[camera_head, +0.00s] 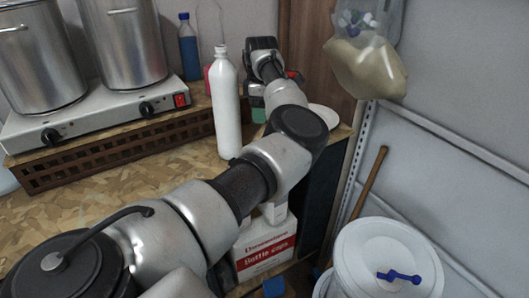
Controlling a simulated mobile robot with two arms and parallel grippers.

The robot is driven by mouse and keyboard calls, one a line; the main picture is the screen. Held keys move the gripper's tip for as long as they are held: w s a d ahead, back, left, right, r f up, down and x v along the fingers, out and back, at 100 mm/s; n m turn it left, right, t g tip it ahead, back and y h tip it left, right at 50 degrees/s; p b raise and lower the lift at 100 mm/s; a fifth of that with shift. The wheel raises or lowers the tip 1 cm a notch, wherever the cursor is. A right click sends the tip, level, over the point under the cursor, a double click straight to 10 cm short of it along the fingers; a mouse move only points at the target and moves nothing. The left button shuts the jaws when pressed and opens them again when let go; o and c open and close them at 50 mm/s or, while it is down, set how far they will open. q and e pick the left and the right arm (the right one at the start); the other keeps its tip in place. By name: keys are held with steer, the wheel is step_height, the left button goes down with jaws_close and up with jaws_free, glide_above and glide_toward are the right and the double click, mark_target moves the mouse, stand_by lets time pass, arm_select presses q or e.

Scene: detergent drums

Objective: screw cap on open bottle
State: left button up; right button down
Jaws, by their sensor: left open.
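A tall white bottle (226,105) stands upright on the wood-chip worktop (120,205), left of my left arm's wrist. Its narrow neck shows no cap. My left gripper (262,52) is at the far end of the arm, behind and to the right of the bottle, near the back wall. It is open, but its fingertips are hard to make out and nothing is seen held in it. A loose cap cannot be made out. My right gripper is not in view.
A double hotplate (95,120) with two steel pots stands at the left. A blue bottle (188,50) stands behind. A bag of beige powder (368,65) hangs at the right. A white drum (375,250) with a blue wrench (400,277) on its lid stands lower right.

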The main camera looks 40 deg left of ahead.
arm_select(q)
steer(key=shift+f, duration=0.15)
steer(key=shift+f+p, duration=0.35)
steer(key=shift+f, duration=2.4)
steer(key=shift+f, duration=0.3)
step_height(320, 180, down, 5)
steer(key=shift+w+r+p, duration=0.15)
steer(key=shift+r+p, duration=0.05)
steer(key=shift+p, duration=0.5)
